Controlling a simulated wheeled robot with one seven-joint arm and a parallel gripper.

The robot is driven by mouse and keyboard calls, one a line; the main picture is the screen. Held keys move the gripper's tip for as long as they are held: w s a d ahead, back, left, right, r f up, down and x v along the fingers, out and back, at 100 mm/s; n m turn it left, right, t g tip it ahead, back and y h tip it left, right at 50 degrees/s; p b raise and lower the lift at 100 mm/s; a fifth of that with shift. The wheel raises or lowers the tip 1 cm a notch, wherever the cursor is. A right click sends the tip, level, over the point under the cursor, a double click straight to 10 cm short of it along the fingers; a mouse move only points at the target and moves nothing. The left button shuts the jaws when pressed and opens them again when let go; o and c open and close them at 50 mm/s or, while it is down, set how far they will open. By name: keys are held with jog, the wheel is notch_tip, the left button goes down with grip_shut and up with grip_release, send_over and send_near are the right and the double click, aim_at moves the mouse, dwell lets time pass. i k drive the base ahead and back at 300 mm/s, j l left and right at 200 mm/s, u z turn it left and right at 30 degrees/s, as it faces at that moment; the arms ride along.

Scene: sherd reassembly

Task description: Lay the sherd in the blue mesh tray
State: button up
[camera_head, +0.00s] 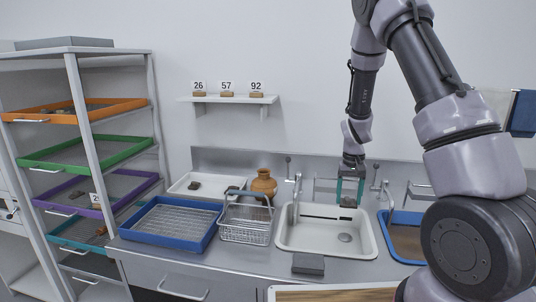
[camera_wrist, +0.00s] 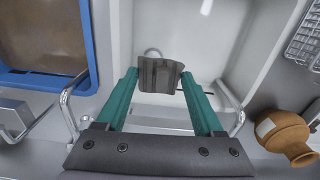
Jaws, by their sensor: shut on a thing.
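My gripper (camera_head: 349,189) is above the far right part of the sink, its green fingers pointing down. In the wrist view my gripper (camera_wrist: 158,84) is shut on a dark grey-brown sherd (camera_wrist: 158,75), held between the fingertips over the white basin. The sherd (camera_head: 348,202) shows small in the head view under the fingers. The blue mesh tray (camera_head: 165,244), a blue rim around a pale mesh, lies on the counter at left, well left of my gripper and apart from it.
A wire basket (camera_head: 246,222) and the white sink (camera_head: 296,246) stand between the mesh tray and my gripper. A blue-rimmed brown tray (camera_head: 405,240) lies right.

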aim_at(176, 223)
jog(key=j, duration=0.2)
jog(key=j+z, duration=0.3)
jog(key=j, duration=0.3)
jog(key=j+u, duration=0.1)
jog(key=j, duration=0.6)
jog(key=j+u, duration=0.3)
jog(key=i+j+u, duration=0.1)
jog(key=u, duration=0.2)
